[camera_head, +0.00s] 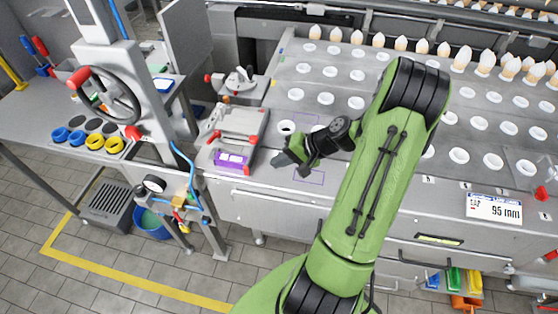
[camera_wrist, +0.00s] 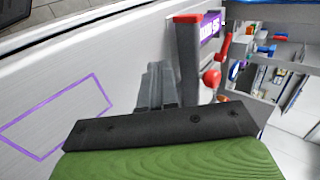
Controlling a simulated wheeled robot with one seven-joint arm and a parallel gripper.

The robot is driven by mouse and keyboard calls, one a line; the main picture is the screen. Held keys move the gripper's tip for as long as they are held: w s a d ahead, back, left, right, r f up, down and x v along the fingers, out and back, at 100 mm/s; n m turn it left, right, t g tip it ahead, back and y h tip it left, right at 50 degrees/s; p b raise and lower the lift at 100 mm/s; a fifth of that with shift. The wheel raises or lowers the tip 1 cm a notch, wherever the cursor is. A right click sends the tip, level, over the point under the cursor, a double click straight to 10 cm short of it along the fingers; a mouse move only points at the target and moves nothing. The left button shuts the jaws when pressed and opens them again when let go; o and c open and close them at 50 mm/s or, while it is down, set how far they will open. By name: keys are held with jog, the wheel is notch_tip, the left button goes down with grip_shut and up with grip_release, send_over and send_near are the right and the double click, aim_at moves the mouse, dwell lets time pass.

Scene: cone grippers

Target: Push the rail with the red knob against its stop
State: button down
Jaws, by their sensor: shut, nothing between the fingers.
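A light grey device (camera_head: 238,122) with red-tipped parts and a purple label (camera_head: 231,159) sits on the left end of the machine's top. In the wrist view a grey bar (camera_wrist: 188,60) with a red cap and a round red knob (camera_wrist: 211,78) show close beyond my fingers. I cannot tell for certain which bar is the rail with the red knob, and its stop cannot be made out. My gripper (camera_head: 281,160) is shut and empty, right of the device and low over the metal top. The fingertips (camera_wrist: 157,82) appear apart from the bar.
Purple outlines (camera_head: 309,176) mark the bare metal beside my gripper. Rows of white-rimmed holes (camera_head: 357,103) lie behind and right. A small clamp-like fixture (camera_head: 238,82) stands behind the device. A column with a handwheel (camera_head: 108,95) stands left.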

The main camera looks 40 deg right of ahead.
jog(key=shift+v, duration=1.05)
jog(key=shift+r, duration=0.35)
jog(key=p+v, duration=0.1)
jog(key=v, duration=0.5)
jog(key=shift+r, duration=0.15)
jog(key=shift+d, duration=0.1)
